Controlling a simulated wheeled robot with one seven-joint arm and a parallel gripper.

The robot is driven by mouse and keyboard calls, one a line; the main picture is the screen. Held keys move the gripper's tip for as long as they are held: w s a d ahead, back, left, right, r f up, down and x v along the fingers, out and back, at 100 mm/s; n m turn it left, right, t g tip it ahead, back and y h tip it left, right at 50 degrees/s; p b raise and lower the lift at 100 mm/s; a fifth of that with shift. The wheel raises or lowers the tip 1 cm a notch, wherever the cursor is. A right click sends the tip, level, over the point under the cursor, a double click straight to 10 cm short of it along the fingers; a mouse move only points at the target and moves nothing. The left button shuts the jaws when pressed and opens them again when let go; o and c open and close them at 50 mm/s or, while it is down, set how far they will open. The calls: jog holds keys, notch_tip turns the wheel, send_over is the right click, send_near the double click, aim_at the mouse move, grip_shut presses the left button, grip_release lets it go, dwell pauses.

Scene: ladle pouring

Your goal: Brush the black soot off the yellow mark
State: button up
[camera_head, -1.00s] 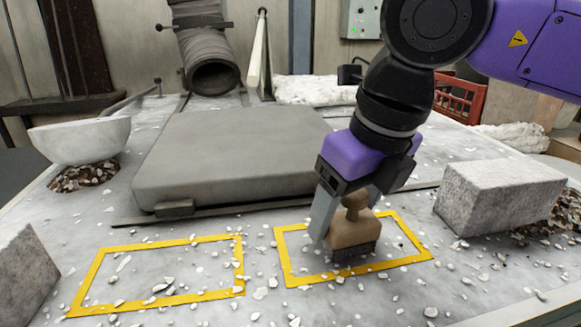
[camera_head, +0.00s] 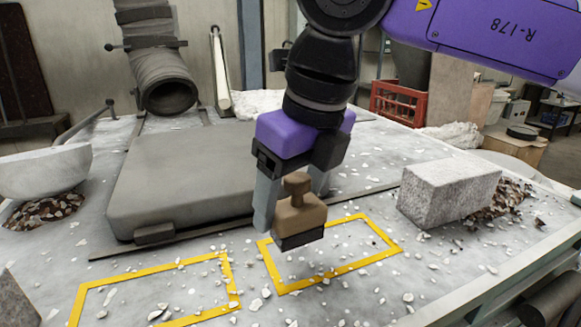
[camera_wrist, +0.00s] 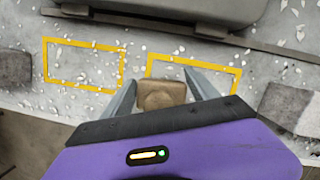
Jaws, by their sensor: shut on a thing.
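My gripper (camera_head: 292,198) is shut on a brown block brush (camera_head: 299,217) with a knob on top and dark bristles below. In the head view the brush is over the left part of the right yellow mark (camera_head: 383,237), apparently a little above the table. A second yellow mark (camera_head: 155,270) lies to the left. Both marks are rectangular outlines, with pale chips around them. A small dark speck shows near the right mark's right side; I see no large soot patch, though the brush hides part of the mark. The wrist view also shows the brush (camera_wrist: 161,95) between the fingers.
A large grey slab (camera_head: 185,180) lies behind the marks. A grey stone block (camera_head: 447,193) stands to the right, beside brown rubble. A white bowl (camera_head: 42,172) sits on rubble at the left. A red crate (camera_head: 400,103) stands behind.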

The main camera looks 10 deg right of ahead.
jog(key=shift+r+p, duration=0.85)
jog(key=shift+r, duration=0.95)
